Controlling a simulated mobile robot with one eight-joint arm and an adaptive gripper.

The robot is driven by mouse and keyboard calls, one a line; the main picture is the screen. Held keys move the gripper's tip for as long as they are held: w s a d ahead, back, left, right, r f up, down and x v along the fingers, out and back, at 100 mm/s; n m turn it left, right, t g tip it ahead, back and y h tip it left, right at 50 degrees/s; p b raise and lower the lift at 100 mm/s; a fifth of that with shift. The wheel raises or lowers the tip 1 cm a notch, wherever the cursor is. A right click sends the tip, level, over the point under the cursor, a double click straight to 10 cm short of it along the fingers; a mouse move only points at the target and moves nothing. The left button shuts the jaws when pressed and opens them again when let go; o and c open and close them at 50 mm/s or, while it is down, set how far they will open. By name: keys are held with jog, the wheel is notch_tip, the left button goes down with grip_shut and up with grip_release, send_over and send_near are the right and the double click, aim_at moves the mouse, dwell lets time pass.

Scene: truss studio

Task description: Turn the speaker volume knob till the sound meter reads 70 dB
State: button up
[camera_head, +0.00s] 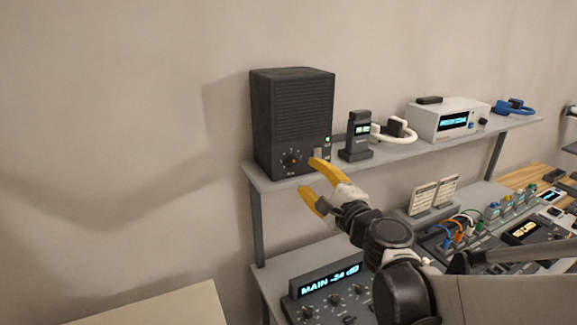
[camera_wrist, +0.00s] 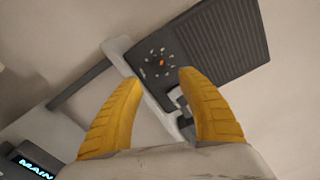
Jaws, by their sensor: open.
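The dark speaker (camera_head: 292,110) stands at the left end of the upper grey shelf. Its volume knob (camera_head: 293,160), with an orange mark and a ring of pale dots around it, is low on the front face. The knob also shows in the wrist view (camera_wrist: 162,62), just beyond the gap between my fingertips. My gripper (camera_head: 307,175) has yellow fingers, is open and empty, and sits in front of the speaker's lower right part, apart from the knob. The sound meter (camera_head: 358,136) stands upright right of the speaker; its small lit display is too small to read.
White headphones (camera_head: 392,132), a white box with a lit display (camera_head: 448,119) and blue headphones (camera_head: 513,107) stand farther right on the shelf. A shelf post (camera_head: 258,225) stands at the left. The wall side left is clear.

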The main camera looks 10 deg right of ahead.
jog(key=s, duration=0.3)
jog(key=shift+s+d, duration=0.15)
jog(key=shift+d, duration=0.15)
dwell(0.3)
jog(key=s+a+f+n+g+y+b, duration=0.2)
jog(key=s+a+f+n+g+b, duration=0.2)
jog(key=s+a+f+n+g, duration=0.55)
jog(key=s+d+f+n+g+h+b, duration=0.1)
jog(key=s+d+f+n+h+b, duration=0.2)
jog(key=s+f+n, duration=0.7)
jog(key=d+f+h, duration=0.1)
jog(key=d+h, duration=0.1)
jog(key=d, duration=0.2)
jog(key=shift+b, duration=0.3)
jog(key=shift+d+f+n, duration=0.1)
jog(key=shift+n, duration=0.15)
